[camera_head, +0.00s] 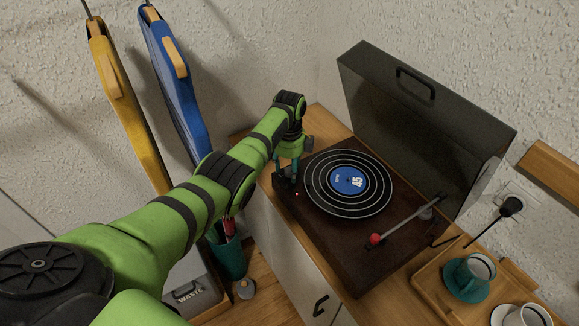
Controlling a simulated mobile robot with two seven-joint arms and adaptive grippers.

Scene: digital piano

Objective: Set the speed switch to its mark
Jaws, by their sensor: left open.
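The turntable (335,248) is a dark brown box with its lid raised, standing on a wooden cabinet top. A black record with a blue label marked 45 (347,180) lies on its platter. My left gripper (287,174) is over the turntable's left corner, pointing down, with its fingers apart and nothing seen between them. A small red light (297,194) glows just in front of it. Small dark parts lie under the fingertips. I cannot make out the speed switch or its mark, or whether the fingers touch anything. My right gripper is not in view.
The tonearm with a red end (375,239) lies along the turntable's right side. The raised dark lid (420,120) stands behind. A teal bin (230,258) stands on the floor below my arm.

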